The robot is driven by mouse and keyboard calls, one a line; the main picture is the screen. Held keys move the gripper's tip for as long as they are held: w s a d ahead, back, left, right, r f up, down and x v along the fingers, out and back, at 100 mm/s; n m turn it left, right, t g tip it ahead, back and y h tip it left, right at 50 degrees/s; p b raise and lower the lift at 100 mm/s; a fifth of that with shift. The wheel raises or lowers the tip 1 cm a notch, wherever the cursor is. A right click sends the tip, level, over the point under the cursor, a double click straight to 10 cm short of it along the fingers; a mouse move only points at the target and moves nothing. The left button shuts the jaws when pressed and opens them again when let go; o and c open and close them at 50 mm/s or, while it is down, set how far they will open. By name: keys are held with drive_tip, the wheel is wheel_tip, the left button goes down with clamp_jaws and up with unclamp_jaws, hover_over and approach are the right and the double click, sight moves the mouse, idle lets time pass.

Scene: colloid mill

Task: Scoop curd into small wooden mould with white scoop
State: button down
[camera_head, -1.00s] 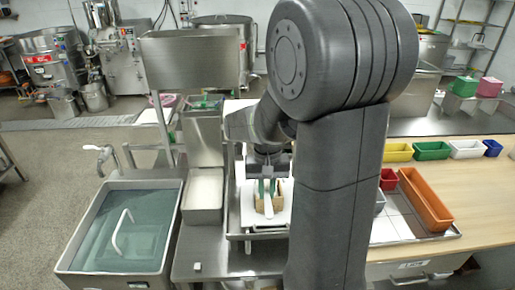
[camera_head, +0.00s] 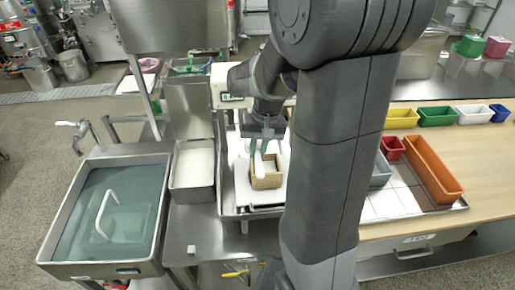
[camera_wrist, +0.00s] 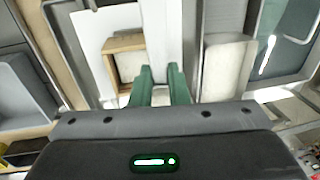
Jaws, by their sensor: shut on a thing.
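My gripper (camera_head: 260,148) has green fingers and is shut on the white scoop (camera_head: 259,166). The scoop hangs down at the left side of the small wooden mould (camera_head: 273,181) and hides part of it. In the wrist view the scoop (camera_wrist: 157,35) reaches away between the green fingers (camera_wrist: 159,75), beside the mould (camera_wrist: 110,71). The mould is a square tan frame, pale inside. I cannot tell whether the scoop touches it. The pale curd (camera_head: 194,166) lies in a steel bin (camera_head: 191,196) left of the mould.
A steel sink (camera_head: 52,240) of greenish liquid with a white handle stands at the left. My arm blocks the view right of the mould. Coloured tubs, including an orange one (camera_head: 433,168), stand on the right-hand table.

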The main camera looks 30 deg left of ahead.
drive_tip(key=shift+w+d+f+g+y+b, duration=0.1)
drive_tip(key=shift+f+g+y+b, duration=0.3)
drive_tip(key=shift+f+b, duration=0.95)
drive_tip(key=shift+w+d+r+g+y+b, duration=0.15)
drive_tip(key=shift+g+y+b, duration=0.15)
drive_tip(key=shift+y+b, duration=0.25)
drive_tip(key=shift+w+d+r+g+y+b, duration=0.1)
drive_tip(key=shift+g+y+b, duration=0.25)
drive_tip(key=shift+y, duration=0.3)
drive_tip(key=y+b, duration=0.1)
drive_tip(key=g+y, duration=0.1)
drive_tip(key=y+b, duration=0.1)
drive_tip(key=shift+w+d+r+g+b, duration=0.15)
drive_tip(key=shift+d+r+g+b, duration=0.1)
drive_tip(key=shift+d+g+b, duration=0.1)
drive_tip(key=g+y, duration=0.1)
drive_tip(key=g+y+b, duration=0.1)
drive_tip(key=y, duration=0.1)
drive_tip(key=d+y+b, duration=0.1)
drive_tip(key=shift+w+r+g+y, duration=0.3)
drive_tip(key=shift+g, duration=0.1)
drive_tip(key=shift+r+y, duration=0.15)
drive_tip(key=shift+y, duration=0.15)
drive_tip(key=shift+s, duration=0.1)
